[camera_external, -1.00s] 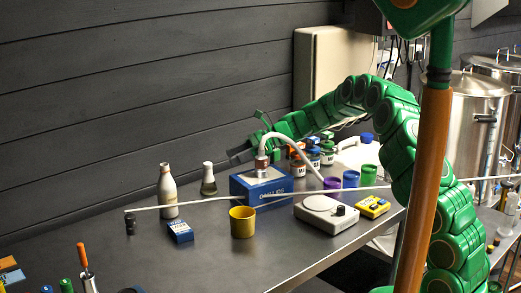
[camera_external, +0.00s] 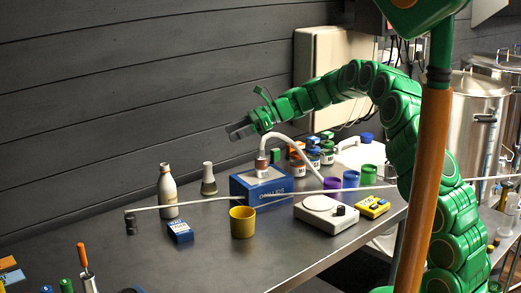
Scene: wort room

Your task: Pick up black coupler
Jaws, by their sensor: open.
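A small black cylinder, which looks like the black coupler (camera_external: 131,224), stands on the dark metal table at the left, at the end of a thin white tube (camera_external: 190,204). My gripper (camera_external: 234,131) is in the air above the back of the table, higher than the blue box and well up and to the right of the coupler. Its fingers point left and it appears empty. The gap between the fingers is too small to see clearly.
A white bottle (camera_external: 167,190), a flask (camera_external: 208,180), a small blue box (camera_external: 180,231) and a yellow cup (camera_external: 242,222) stand near the coupler. A larger blue box (camera_external: 262,186) with a curved white hose is below my gripper. A white scale (camera_external: 326,213) is right.

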